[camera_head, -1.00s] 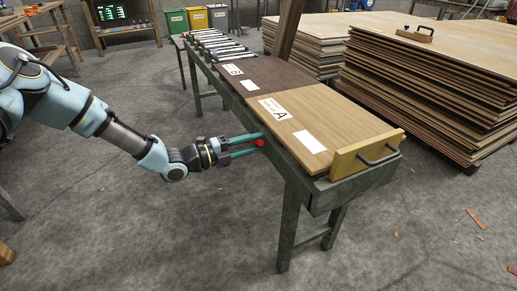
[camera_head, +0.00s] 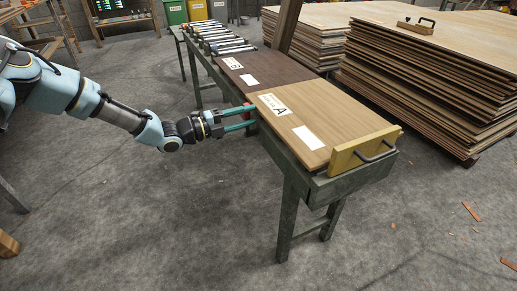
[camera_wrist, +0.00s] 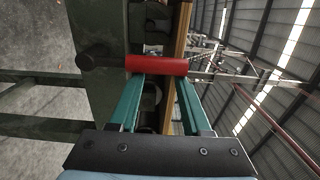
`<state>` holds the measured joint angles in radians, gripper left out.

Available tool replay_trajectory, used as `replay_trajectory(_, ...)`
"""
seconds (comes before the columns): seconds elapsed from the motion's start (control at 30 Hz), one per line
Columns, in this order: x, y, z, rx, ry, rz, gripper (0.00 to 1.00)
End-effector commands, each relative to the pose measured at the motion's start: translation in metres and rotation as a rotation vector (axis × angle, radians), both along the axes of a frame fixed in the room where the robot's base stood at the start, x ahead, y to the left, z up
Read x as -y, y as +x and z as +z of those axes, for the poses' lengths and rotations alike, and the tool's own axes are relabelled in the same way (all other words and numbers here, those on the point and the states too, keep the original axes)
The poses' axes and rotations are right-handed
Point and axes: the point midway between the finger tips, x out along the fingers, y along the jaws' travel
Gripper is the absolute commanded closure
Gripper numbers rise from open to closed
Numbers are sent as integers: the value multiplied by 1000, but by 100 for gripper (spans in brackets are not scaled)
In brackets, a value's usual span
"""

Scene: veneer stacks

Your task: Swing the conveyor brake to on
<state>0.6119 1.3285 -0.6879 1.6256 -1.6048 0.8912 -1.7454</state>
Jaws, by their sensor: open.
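The conveyor brake shows as a red handle (camera_wrist: 158,66) on a dark lever with a round dark end at its left in the wrist view. The handle lies across the tips of my gripper (camera_wrist: 160,88), whose two teal fingers are apart. I cannot tell whether they touch it. In the head view my gripper (camera_head: 250,117) is at the side of the green conveyor table (camera_head: 312,186), below board A. A bit of the red handle (camera_head: 248,105) shows by the upper finger; the rest of the lever is hidden. No on or off marking is readable.
Board A (camera_head: 340,120) and darker board B (camera_head: 270,73) lie on the table. A yellow block with a handle (camera_head: 362,149) stands at the near end. Tall veneer stacks (camera_head: 420,95) stand behind. The floor in front is clear apart from small scraps.

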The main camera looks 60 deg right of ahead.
Motion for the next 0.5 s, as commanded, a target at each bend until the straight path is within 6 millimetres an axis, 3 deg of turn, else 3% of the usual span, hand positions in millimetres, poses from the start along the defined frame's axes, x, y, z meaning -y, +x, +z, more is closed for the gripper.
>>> replay_trajectory(0.27, -2, 8, -3, 5, 7, 12, 45)
replay_trajectory(0.5, -19, 20, -2, 3, 10, 13, 45)
